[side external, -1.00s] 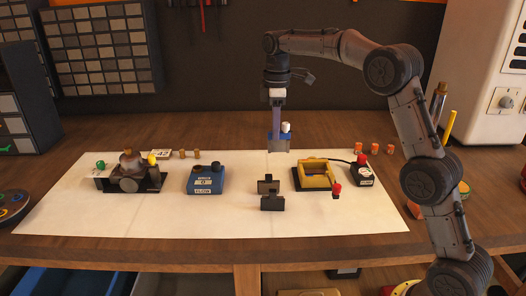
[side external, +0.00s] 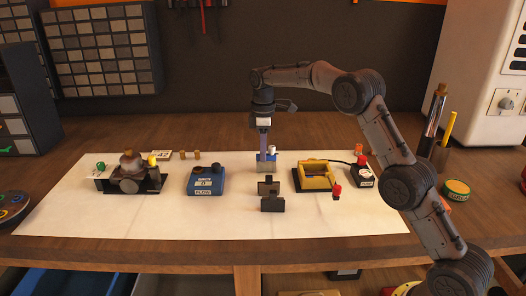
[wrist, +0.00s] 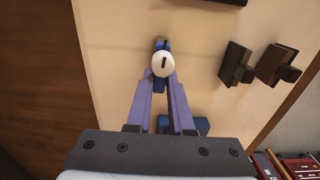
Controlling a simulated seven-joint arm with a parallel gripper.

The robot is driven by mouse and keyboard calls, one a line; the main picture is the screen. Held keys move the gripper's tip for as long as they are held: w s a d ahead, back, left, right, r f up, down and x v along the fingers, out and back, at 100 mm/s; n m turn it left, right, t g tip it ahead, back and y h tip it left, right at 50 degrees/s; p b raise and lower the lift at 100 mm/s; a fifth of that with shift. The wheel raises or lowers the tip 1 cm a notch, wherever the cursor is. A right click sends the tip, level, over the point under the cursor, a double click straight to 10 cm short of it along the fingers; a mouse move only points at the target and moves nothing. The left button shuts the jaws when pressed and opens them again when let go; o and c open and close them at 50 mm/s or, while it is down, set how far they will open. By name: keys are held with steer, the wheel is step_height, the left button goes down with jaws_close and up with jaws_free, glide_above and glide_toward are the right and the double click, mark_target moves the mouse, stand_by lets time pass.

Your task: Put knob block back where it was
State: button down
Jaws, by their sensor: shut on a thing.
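The block is low over the middle of the white mat, behind the black bracket stand (side external: 271,204). I cannot tell whether its underside touches the mat. In the wrist view the white knob (wrist: 162,64) with a dark slot shows between the purple fingertips, with blue just behind it. The fingers hide much of the block.
A yellow open frame (side external: 316,187) stands right of the block, with a red-knobbed black box (side external: 361,174) beyond it. A blue box with a black knob (side external: 206,181) stands to the left, and a dark clamp device (side external: 131,184) farther left. The mat's front is mostly clear.

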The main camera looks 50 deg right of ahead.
steer(key=c, duration=0.8)
jaws_free()
steer(key=shift+f, duration=0.15)
step_height(320, 180, up, 12)
steer(key=shift+s+r, duration=0.1)
steer(key=shift+r, duration=0.15)
